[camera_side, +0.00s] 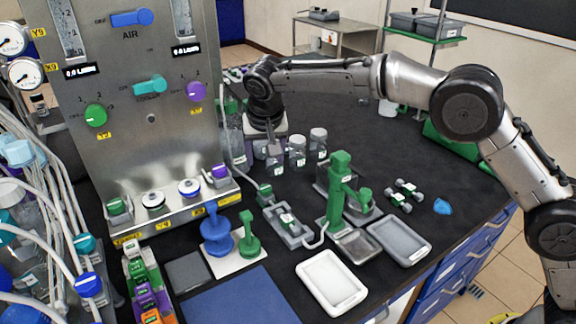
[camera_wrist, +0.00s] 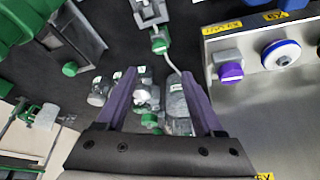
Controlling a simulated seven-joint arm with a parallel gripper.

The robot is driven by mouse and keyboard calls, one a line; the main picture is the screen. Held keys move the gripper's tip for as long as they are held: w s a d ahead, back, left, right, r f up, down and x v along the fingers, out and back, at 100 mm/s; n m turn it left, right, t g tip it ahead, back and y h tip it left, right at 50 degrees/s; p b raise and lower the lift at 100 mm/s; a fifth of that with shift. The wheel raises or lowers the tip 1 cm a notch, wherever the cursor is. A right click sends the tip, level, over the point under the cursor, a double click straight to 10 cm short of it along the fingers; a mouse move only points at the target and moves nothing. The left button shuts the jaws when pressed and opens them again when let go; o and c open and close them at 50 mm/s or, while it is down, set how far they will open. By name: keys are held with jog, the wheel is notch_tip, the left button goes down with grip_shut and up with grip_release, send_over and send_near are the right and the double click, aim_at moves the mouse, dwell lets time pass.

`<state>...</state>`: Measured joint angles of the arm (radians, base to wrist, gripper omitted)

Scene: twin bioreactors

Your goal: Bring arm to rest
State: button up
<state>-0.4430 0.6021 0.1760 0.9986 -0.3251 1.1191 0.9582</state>
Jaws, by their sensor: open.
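My arm reaches in from the right in the side view, with the wrist bent down over the back of the black bench. My gripper (camera_side: 272,150) points down beside a group of small clear bottles. In the wrist view my gripper (camera_wrist: 160,75) shows two purple fingers spread apart. Bottles (camera_wrist: 146,96) with white and green parts show between and beyond the fingers; I cannot tell whether any finger touches one. Nothing appears to be clamped. In the side view two capped bottles (camera_side: 297,152) (camera_side: 318,143) stand just right of the gripper.
The steel bioreactor panel (camera_side: 150,120) with knobs and gauges stands left of the gripper. A green stand (camera_side: 340,190), a white tray (camera_side: 331,283) and a grey tray (camera_side: 399,241) are in front.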

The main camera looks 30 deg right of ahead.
jog(key=shift+d, duration=0.1)
jog(key=s+d+r+m+t, duration=0.2)
jog(key=d+r, duration=0.6)
jog(key=r, duration=0.4)
jog(key=s+d+r, duration=0.3)
jog(key=s+d, duration=0.1)
jog(key=s, duration=0.3)
jog(key=s+d+r, duration=0.4)
jog(key=s+d, duration=0.1)
jog(key=s, duration=0.1)
jog(key=s+d+f+n, duration=0.1)
jog(key=s+d, duration=0.1)
jog(key=s, duration=0.6)
jog(key=s+d+f+n, duration=0.1)
jog(key=s+d+f, duration=0.1)
jog(key=s, duration=0.5)
jog(key=s+a+f+n+y, duration=0.1)
jog(key=s+f+n, duration=0.3)
jog(key=s+f, duration=0.6)
jog(key=shift+s+f+n+y, duration=0.3)
jog(key=shift+f+y, duration=0.1)
jog(key=shift+f, duration=0.45)
